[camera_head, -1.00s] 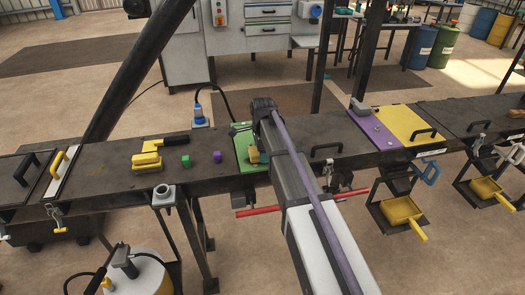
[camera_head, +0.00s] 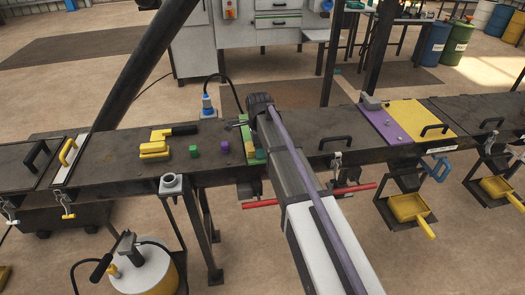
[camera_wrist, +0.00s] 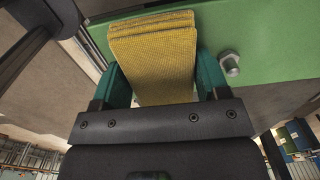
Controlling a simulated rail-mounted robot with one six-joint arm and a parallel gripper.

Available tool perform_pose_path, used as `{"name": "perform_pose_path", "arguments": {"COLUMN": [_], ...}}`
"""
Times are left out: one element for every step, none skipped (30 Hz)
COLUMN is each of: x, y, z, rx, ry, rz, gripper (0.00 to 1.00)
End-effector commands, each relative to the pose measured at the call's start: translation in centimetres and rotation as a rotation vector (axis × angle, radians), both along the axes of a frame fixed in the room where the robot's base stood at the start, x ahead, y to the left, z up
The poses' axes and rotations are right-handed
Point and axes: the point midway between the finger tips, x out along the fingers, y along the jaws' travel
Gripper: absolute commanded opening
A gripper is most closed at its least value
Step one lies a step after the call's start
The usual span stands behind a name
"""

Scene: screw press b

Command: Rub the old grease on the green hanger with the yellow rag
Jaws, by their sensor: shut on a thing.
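My gripper (camera_wrist: 165,88) is shut on the folded yellow rag (camera_wrist: 155,55), which sticks out between its two teal fingers. In the wrist view the rag's far end lies over the green hanger (camera_wrist: 275,35); I cannot tell whether it touches. A bolt (camera_wrist: 230,64) stands out from the green face to the right of the rag. In the head view the green hanger (camera_head: 245,138) is a narrow strip beside my arm, which hides most of it. A bit of the rag (camera_head: 260,154) shows there. I cannot make out the old grease.
On the bench to the left lie a yellow brush-like tool (camera_head: 153,150), a green block (camera_head: 194,151) and a purple block (camera_head: 224,146). A red bar (camera_head: 350,190) crosses below the bench. A purple plate (camera_head: 385,125) and a yellow plate (camera_head: 420,120) lie to the right.

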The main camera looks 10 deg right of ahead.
Motion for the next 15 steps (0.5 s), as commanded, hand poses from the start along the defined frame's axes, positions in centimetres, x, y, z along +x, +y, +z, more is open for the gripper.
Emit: {"name": "perform_pose_path", "arguments": {"x": [0.0, 0.0, 0.0, 0.0, 0.0, 0.0, 0.0, 0.0, 0.0, 0.0, 0.0, 0.0, 0.0, 0.0, 0.0], "y": [0.4, 0.5, 0.5, 0.5, 0.5, 0.5, 0.5, 0.5, 0.5, 0.5, 0.5, 0.4, 0.4, 0.4, 0.4], "z": [-0.1, -0.2, -0.2, -0.2, -0.2, -0.2, -0.2, -0.1, 0.2, 0.5, 0.9, 1.3, 1.5, 1.6, 1.6], "rx": [0.003, 0.004, 0.004, 0.004, 0.004, 0.004, 0.005, 0.005, 0.005, 0.005, 0.005, 0.004, 0.004, 0.004, 0.004], "ry": [0.000, 0.000, 0.000, 0.000, 0.000, 0.000, 0.000, 0.000, 0.000, 0.000, 0.000, 0.000, 0.000, 0.000, 0.000], "rz": [0.002, 0.001, 0.001, 0.001, 0.001, 0.001, 0.001, 0.002, 0.002, 0.002, 0.002, 0.001, 0.001, 0.001, 0.001], "gripper": [0.42, 0.42, 0.42, 0.42, 0.42, 0.42, 0.42, 0.42, 0.42, 0.42, 0.42, 0.42, 0.42, 0.42, 0.42]}}
